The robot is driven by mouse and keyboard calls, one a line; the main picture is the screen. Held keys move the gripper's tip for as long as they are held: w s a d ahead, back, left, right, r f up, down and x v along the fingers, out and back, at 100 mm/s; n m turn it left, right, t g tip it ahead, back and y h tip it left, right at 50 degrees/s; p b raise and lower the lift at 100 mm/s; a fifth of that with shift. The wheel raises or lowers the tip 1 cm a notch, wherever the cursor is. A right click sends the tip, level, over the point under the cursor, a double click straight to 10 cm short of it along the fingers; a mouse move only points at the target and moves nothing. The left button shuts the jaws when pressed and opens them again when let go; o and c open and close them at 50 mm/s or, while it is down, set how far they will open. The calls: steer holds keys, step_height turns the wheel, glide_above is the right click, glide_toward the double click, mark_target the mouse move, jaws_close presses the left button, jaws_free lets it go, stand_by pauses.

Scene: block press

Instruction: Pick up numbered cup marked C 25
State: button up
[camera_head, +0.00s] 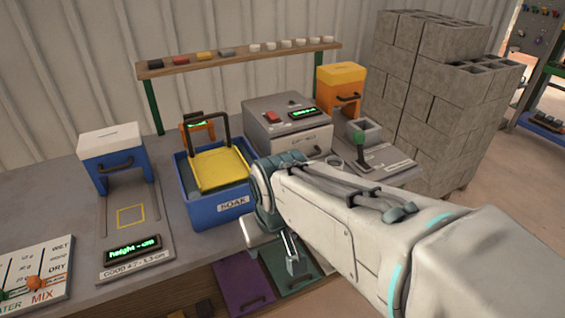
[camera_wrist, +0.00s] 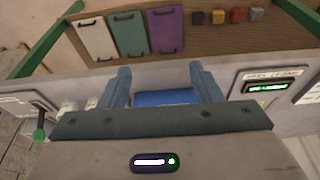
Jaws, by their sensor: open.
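I cannot make out a cup marked C 25 in either view. Small white round pieces (camera_head: 286,44) stand in a row on the shelf, too small to read. In the wrist view, pale rounded objects (camera_wrist: 76,104) show at the left, partly hidden and with no readable mark. My gripper (camera_wrist: 160,78) is open, with its two blue-grey fingers apart and nothing held between them. Part of the blue tub (camera_wrist: 165,97) shows beyond the fingers. In the head view my arm reaches in from the right, and my gripper hangs by the counter's front edge, right of the tub.
The blue SOAK tub (camera_head: 215,211) holds a yellow handled tray (camera_head: 218,170). A grey machine (camera_head: 287,130) and orange unit (camera_head: 341,88) stand behind my arm. A blue-white unit (camera_head: 113,157) with a height gauge is left. Concrete blocks (camera_head: 427,110) are stacked right.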

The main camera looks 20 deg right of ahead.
steer(key=w+d+f+n+t, duration=0.1)
steer(key=w+d+f+t, duration=0.1)
steer(key=w+d+f, duration=0.2)
steer(key=w+d+f+n+t+b, duration=0.1)
steer(key=w+d+f+t, duration=0.2)
steer(key=w+d, duration=0.4)
steer(key=w+d+f+n+t+b, duration=0.1)
steer(key=w+d+f+t, duration=0.2)
steer(key=d, duration=0.8)
steer(key=shift+w+d+f+n, duration=0.1)
steer(key=shift+w+f+n, duration=0.1)
steer(key=shift+w+f, duration=0.55)
steer(key=shift+w+d+f+n, duration=0.1)
steer(key=shift+w+f+n, duration=0.1)
steer(key=shift+w+f, duration=0.55)
steer(key=s+n+t+y, duration=0.1)
steer(key=s+t+y, duration=0.3)
steer(key=y, duration=0.3)
steer(key=x, duration=0.8)
steer(key=shift+w+a+f+b, duration=0.1)
steer(key=shift+a+f+b, duration=0.2)
steer(key=shift+a, duration=0.2)
steer(key=x, duration=0.5)
steer(key=shift+w+a+r+p, duration=0.1)
steer(key=shift+a+p, duration=0.05)
steer(key=shift+p, duration=0.2)
steer(key=c, duration=0.8)
